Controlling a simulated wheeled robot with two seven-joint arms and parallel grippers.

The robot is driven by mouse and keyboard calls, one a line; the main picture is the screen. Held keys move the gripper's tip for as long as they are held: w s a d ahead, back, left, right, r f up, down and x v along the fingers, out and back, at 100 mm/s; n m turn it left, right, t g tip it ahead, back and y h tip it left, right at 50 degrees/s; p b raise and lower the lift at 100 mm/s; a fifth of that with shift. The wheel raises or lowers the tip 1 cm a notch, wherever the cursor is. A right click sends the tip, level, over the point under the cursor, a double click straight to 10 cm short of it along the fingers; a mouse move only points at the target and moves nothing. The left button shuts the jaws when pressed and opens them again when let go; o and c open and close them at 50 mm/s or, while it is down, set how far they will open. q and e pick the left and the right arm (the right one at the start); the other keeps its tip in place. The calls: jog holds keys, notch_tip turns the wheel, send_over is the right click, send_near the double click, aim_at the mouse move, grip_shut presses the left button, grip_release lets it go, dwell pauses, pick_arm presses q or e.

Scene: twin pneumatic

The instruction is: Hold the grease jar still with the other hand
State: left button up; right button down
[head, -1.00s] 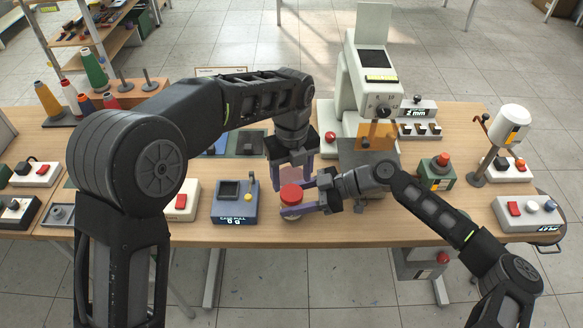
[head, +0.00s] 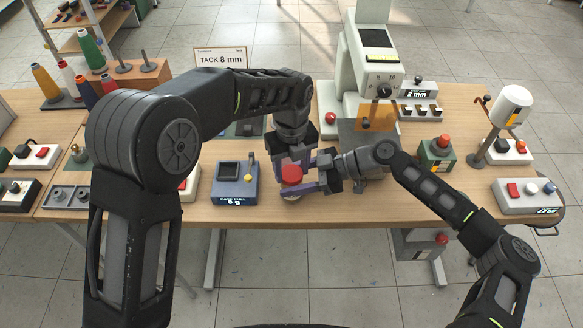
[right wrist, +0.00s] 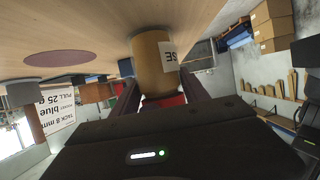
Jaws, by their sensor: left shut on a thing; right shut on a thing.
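The grease jar stands upright on the table, its red lid (head: 291,174) facing up in the head view. In the right wrist view its tan body (right wrist: 150,60) appears upside down with a white label, part of the red lid showing below. My right gripper (head: 300,179) comes in from the right, shut on the jar with a finger on either side. Its fingers also flank the jar in the right wrist view (right wrist: 160,92). My left gripper (head: 291,163) reaches down from above and is shut at the red lid; its exact contact is partly hidden.
A blue-grey box (head: 235,187) with a small display stands left of the jar. The pale press machine (head: 375,80) stands behind, right of my left gripper. A green box (head: 437,153) with a red button is farther right.

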pick_arm(q)
jog(key=c, duration=0.6)
jog(key=o, duration=1.5)
jog(key=shift+r, duration=0.1)
jog(key=shift+r, duration=2.15)
pick_arm(e)
jog(key=shift+c, duration=2.4)
grip_release()
